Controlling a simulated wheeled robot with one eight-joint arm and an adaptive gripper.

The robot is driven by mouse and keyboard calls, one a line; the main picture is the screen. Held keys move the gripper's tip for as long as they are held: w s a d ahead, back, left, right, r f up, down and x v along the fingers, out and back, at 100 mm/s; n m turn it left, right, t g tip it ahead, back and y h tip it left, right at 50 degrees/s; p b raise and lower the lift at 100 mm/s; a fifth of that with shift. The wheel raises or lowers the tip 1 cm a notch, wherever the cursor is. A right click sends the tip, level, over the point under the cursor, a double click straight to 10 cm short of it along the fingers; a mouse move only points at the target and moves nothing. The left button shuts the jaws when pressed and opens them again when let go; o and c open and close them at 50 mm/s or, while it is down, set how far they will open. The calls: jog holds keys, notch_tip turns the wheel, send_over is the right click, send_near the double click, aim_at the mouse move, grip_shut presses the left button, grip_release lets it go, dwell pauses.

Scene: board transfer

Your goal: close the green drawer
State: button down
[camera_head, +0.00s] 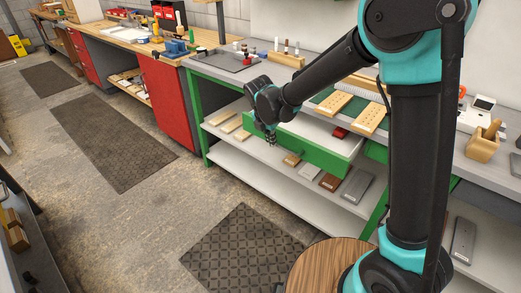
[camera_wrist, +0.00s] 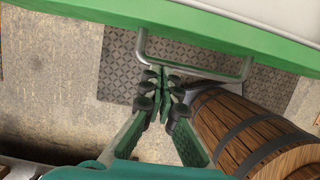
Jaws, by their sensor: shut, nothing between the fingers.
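The green drawer (camera_head: 318,154) is pulled out from under the worktop, and a small red item (camera_head: 340,132) lies inside it. In the wrist view the drawer's green front edge (camera_wrist: 225,30) runs across the top, with its grey bar handle (camera_wrist: 243,68) below. My gripper (camera_head: 271,139) is at the left part of the drawer front. In the wrist view my gripper (camera_wrist: 163,84) is shut and empty, its fingertips overlapping the handle's outline. I cannot tell whether they touch it.
A wooden barrel (camera_wrist: 245,125) stands close beside my gripper in the wrist view. Wooden boards (camera_head: 368,118) lie on the worktop above. A lower shelf (camera_head: 260,172) holds several blocks and boards. A red cabinet (camera_head: 168,100) stands left. Dark mats (camera_head: 242,250) lie on the floor.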

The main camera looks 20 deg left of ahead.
jog(key=w+d, duration=0.2)
jog(key=w, duration=0.3)
jog(key=w+d, duration=0.2)
jog(key=w, duration=0.4)
jog(key=w+d, duration=0.2)
jog(key=w, duration=0.3)
jog(key=shift+w+d, duration=0.2)
jog(key=shift+d, duration=0.2)
jog(key=s, duration=0.1)
jog(key=s+a, duration=0.1)
jog(key=s+r, duration=0.1)
jog(key=s, duration=0.1)
jog(key=shift+a, duration=0.4)
jog(key=d+v, duration=0.1)
jog(key=v, duration=0.8)
jog(key=s+d+f+m, duration=0.2)
jog(key=s+d+m, duration=0.3)
jog(key=d+m, duration=0.45)
jog(key=s+d+f+m, duration=0.1)
jog(key=s+d+m, duration=0.5)
jog(key=d, duration=0.7)
jog(key=s+d+f+m, duration=0.4)
jog(key=s+d+m, duration=0.1)
jog(key=s+m, duration=0.2)
jog(key=s+d+f+m+t+y, duration=0.1)
jog(key=s+d+f+m, duration=0.3)
jog(key=s+d+m, duration=0.2)
jog(key=s+m, duration=0.2)
jog(key=m, duration=0.1)
jog(key=shift+s, duration=0.3)
